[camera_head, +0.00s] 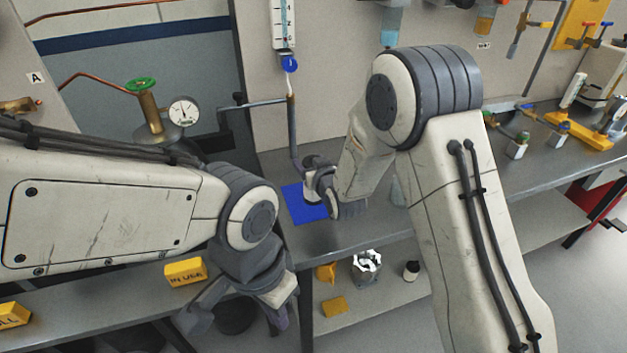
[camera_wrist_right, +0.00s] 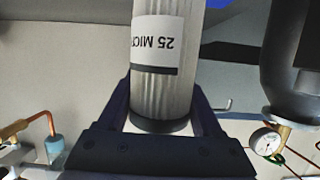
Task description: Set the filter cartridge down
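The filter cartridge (camera_wrist_right: 166,90) is a pale pleated cylinder with a white label reading "25 MIC..." upside down and a dark end cap. My right gripper (camera_wrist_right: 165,112) has its two fingers on either side of it and is shut on it. In the head view my right gripper (camera_head: 326,190) is at the blue mat (camera_head: 297,207) on the bench; the cartridge is mostly hidden there, and I cannot tell whether it touches the mat. My left gripper (camera_head: 240,318) hangs low at the bench's front edge, its fingers spread and nothing between them.
A yellow "IN USE" block (camera_head: 186,272) sits on the bench beside my left arm. A thin upright pipe (camera_head: 292,130) stands behind the mat. A pressure gauge (camera_head: 184,111) is at the back left. The bench right of the mat is partly covered by my right arm.

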